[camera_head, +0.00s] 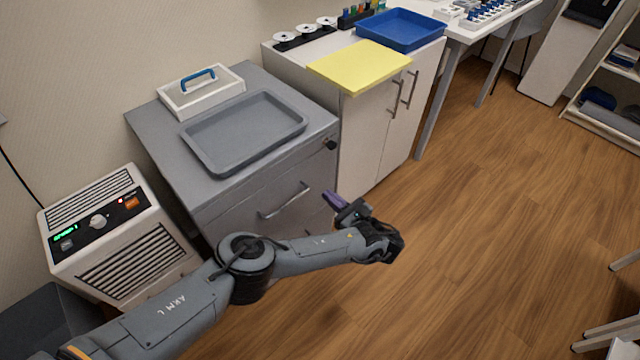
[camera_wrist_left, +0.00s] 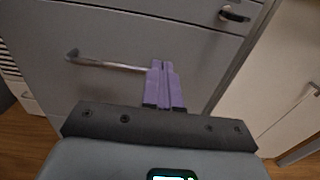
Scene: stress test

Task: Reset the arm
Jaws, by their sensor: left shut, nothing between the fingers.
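My left arm reaches in from the lower left in the head view. Its gripper (camera_head: 334,200) has purple fingers and hangs in front of the grey drawer cabinet (camera_head: 225,205), near the cabinet's right front corner. In the left wrist view, the two purple fingers (camera_wrist_left: 164,84) are together with nothing between them. They point at the cabinet front, beside a metal drawer handle (camera_wrist_left: 105,62). I cannot tell whether they touch it. My right gripper is not in view.
A grey tray (camera_head: 196,153) and a white box with a blue handle (camera_head: 201,91) sit on the cabinet. A white machine (camera_head: 160,272) stands at the left. A white cupboard (camera_head: 368,145) carries a yellow board (camera_head: 360,67) and blue tray (camera_head: 402,42).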

